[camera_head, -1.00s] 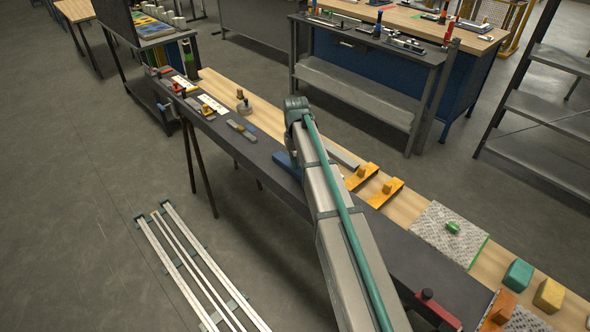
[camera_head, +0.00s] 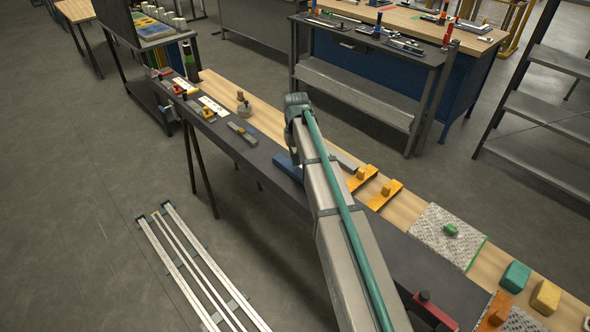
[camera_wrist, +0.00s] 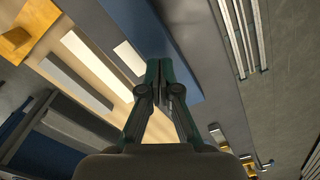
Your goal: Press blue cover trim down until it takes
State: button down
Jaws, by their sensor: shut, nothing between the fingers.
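The blue cover trim (camera_wrist: 150,30) is a long flat blue bar running diagonally across the upper middle of the wrist view. In the head view the trim (camera_head: 287,167) shows as a blue strip on the dark bench strip, left of my arm and partly hidden by it. My gripper (camera_wrist: 160,64) is shut and empty, its dark green fingertips together in front of the trim's face in the wrist view. I cannot tell whether the tips touch it. In the head view my arm hides the gripper.
The long bench's dark strip (camera_head: 250,165) holds a grey bar (camera_head: 242,133) farther left. Orange-handled floats (camera_head: 384,194) lie on the wooden strip right of my arm. Long rails (camera_head: 170,245) lie on the floor at left.

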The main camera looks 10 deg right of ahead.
jog(key=shift+r+p, duration=0.95)
jog(key=shift+r, duration=0.95)
jog(key=shift+f, duration=0.1)
